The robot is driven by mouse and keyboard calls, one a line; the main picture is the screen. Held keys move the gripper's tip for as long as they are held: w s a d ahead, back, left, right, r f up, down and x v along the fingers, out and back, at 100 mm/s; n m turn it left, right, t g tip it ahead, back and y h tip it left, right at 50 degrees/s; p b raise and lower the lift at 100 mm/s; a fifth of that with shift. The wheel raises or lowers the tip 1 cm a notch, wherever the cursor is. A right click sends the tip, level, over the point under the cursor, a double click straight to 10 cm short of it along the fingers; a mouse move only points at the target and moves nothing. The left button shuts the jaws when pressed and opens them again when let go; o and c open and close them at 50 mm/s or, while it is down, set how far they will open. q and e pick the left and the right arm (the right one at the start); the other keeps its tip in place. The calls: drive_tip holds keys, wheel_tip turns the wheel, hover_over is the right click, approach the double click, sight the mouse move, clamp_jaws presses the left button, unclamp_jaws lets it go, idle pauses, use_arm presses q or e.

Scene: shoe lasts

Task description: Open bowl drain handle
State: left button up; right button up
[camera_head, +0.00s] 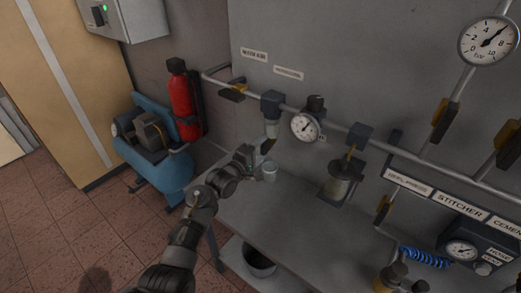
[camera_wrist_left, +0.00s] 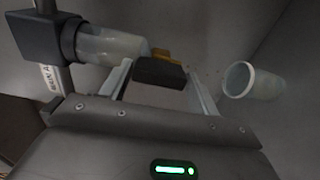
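The filter has a dark square head (camera_head: 271,103) on the air pipe, with a clear bowl (camera_head: 272,128) hanging below it. In the left wrist view the clear bowl (camera_wrist_left: 108,46) runs sideways from the dark head (camera_wrist_left: 42,36). The drain handle (camera_wrist_left: 158,71), dark with a yellow part, is at the bowl's lower end. My left gripper (camera_wrist_left: 160,78) has its two fingers apart, one on each side of the handle; I cannot tell whether either touches it. In the head view my left gripper (camera_head: 257,157) is just below the bowl and hides the handle. My right gripper is not in view.
A pale cup (camera_head: 269,173) stands on the grey bench (camera_head: 300,222) close to my left gripper; it also shows in the wrist view (camera_wrist_left: 254,82). A gauge (camera_head: 305,127) and a lubricator-like unit (camera_head: 341,182) are to the right. A red extinguisher (camera_head: 181,100) and blue compressor (camera_head: 158,150) are left.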

use_arm(q)
drive_tip(key=o, duration=0.3)
drive_tip(key=b+v, duration=0.2)
drive_tip(key=v, duration=0.8)
drive_tip(key=shift+s+a, duration=0.2)
drive_tip(key=shift+s, duration=0.1)
